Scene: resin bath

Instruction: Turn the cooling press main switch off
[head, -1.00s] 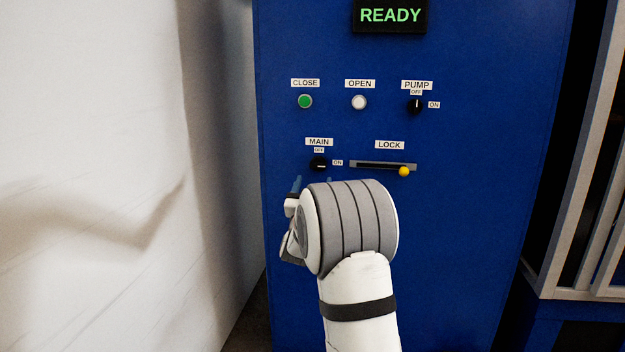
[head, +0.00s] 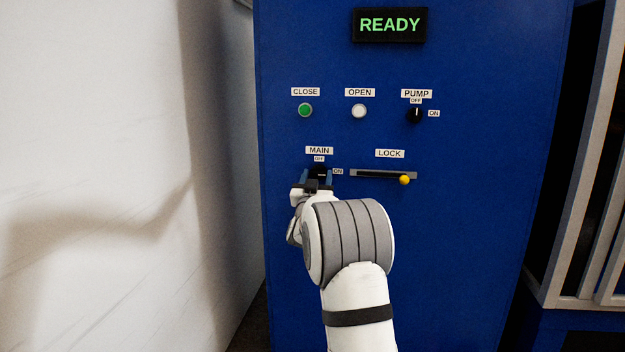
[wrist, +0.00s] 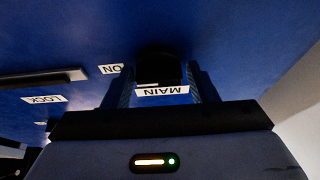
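The black MAIN knob (head: 319,171) is on the blue press panel, below its MAIN and OFF labels, with the ON label (head: 338,171) to its right. Its pale mark appears to point right, toward ON. My gripper (head: 319,178) is at the knob, with one blue finger on each side. In the wrist view, which is upside down, the dark knob (wrist: 158,66) lies between the spread fingers (wrist: 162,88). The fingers look apart from the knob, though contact is hard to judge. My gripper hides the knob's lower part in the head view.
To the right is the LOCK slider with its yellow knob (head: 404,180). Above are the green CLOSE button (head: 305,110), the white OPEN button (head: 359,111) and the PUMP knob (head: 415,115), set to OFF. The display (head: 389,25) reads READY. A pale wall (head: 95,150) stands left.

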